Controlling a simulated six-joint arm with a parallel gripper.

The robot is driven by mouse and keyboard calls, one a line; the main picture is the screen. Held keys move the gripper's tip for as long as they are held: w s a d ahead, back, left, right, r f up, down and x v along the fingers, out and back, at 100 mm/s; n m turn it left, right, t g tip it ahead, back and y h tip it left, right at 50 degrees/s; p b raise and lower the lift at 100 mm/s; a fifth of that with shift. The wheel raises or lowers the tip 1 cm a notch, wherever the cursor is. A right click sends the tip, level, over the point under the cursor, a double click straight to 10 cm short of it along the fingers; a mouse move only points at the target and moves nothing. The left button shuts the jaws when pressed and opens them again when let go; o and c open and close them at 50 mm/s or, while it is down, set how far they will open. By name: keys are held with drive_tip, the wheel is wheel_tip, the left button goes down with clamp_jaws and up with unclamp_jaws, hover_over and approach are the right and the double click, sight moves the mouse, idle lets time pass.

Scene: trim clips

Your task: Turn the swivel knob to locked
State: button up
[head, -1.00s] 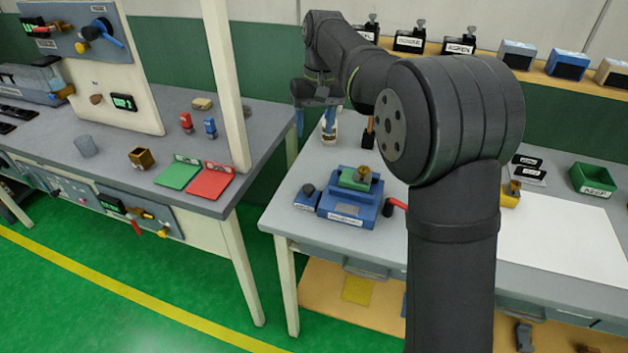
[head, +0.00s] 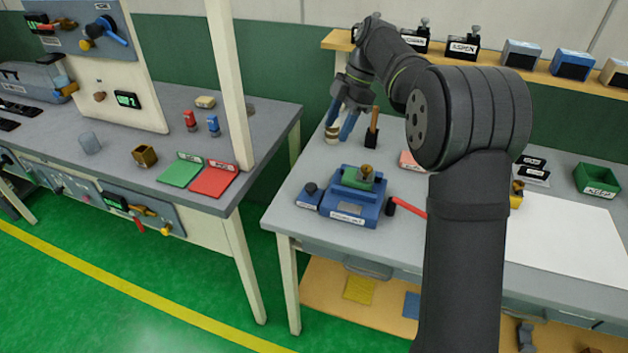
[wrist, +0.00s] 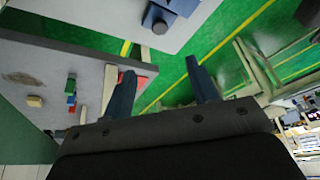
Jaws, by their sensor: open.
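A small blue block with a dark round knob on top (head: 309,189) sits at the left front corner of the right bench. It also shows at the top of the wrist view (wrist: 158,20). Beside it is a blue fixture (head: 350,212) with a green block and a brass knob (head: 367,170) on top. I cannot tell which knob is the swivel knob, nor read any locked mark. My gripper (head: 339,130) is open and empty, above the bench behind the fixture. Its two blue fingers are spread in the wrist view (wrist: 160,68).
A red handle (head: 408,208) lies right of the fixture. A white post (head: 230,85) rises from the left bench. A gap separates the benches.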

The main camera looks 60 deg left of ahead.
sight(312, 186)
drive_tip(key=x, duration=1.7)
drive_tip(key=shift+s+f, duration=0.1)
drive_tip(key=c, duration=1)
